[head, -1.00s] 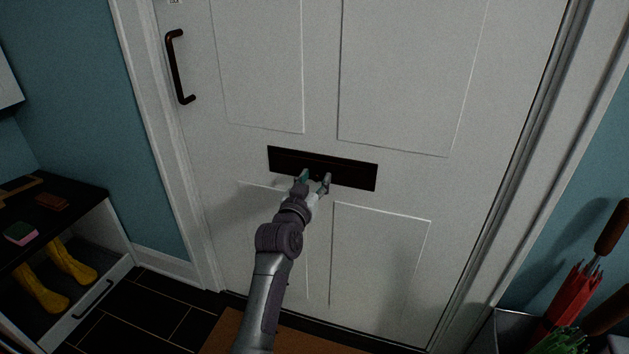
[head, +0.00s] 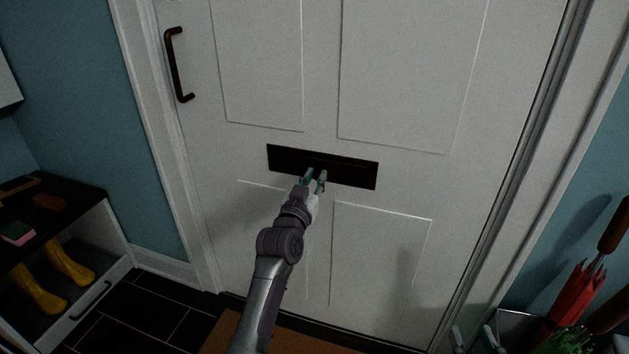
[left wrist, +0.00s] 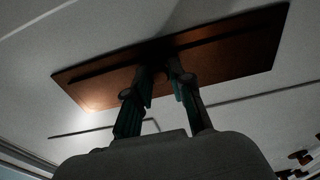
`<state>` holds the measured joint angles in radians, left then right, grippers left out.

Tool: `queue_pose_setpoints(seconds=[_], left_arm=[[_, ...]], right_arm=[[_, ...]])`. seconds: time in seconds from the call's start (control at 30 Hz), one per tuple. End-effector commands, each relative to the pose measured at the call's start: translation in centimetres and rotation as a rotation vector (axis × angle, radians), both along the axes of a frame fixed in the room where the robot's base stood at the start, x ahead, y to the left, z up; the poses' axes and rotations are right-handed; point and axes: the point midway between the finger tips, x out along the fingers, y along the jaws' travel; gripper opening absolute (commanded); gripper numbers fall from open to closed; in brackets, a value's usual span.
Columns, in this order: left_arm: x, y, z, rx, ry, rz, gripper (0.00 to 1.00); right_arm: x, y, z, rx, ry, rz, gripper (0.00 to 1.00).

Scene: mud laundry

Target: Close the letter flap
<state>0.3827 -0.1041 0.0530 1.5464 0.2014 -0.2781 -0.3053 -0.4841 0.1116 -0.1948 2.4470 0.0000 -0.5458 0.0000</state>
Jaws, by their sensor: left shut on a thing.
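The letter flap (head: 340,170) is a dark rectangular plate set low across the middle of the white door. In the left wrist view the letter flap (left wrist: 235,55) looks copper-brown, with a dark line along it. My left gripper (head: 315,175) is at the flap's lower middle, its fingers drawn together. In the left wrist view the gripper's fingertips (left wrist: 160,72) close at a dark spot on the flap; the exact part held is hidden in shadow. I cannot tell how far the flap stands open. My right gripper (head: 474,340) shows only fingertips, apart and empty, at the bottom edge.
The white door (head: 400,70) has a dark pull handle (head: 178,65) at upper left. A bench (head: 75,205) with yellow boots (head: 70,262) stands at left. Umbrellas (head: 575,300) stand at lower right. A brown mat (head: 300,338) lies below the door.

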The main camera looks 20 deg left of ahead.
Motion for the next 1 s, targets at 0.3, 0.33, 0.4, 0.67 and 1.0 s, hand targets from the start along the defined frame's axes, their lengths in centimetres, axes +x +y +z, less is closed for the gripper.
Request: queue_pose_setpoints(seconds=[0.3, 0.33, 0.4, 0.67, 1.0], left_arm=[[0.0, 0.0, 0.0, 0.000, 0.000, 0.000, 0.45], [0.0, 0.0, 0.0, 0.001, 0.000, 0.000, 0.47], [0.0, 0.0, 0.0, 0.001, 0.000, 0.000, 0.47], [-0.3, 0.0, -0.1, 0.001, 0.001, 0.000, 0.47], [-6.2, 0.2, -0.7, 0.001, 0.002, 0.001, 0.47]], right_arm=[[0.0, 0.0, 0.0, -0.001, 0.003, 0.000, 0.40], [0.0, 0.0, 0.0, -0.001, 0.003, 0.000, 0.40], [0.0, 0.0, 0.0, -0.001, 0.003, -0.001, 0.40], [0.0, 0.0, -0.1, -0.001, 0.004, 0.000, 0.40], [0.0, 0.0, -0.1, -0.001, 0.004, 0.000, 0.40]])
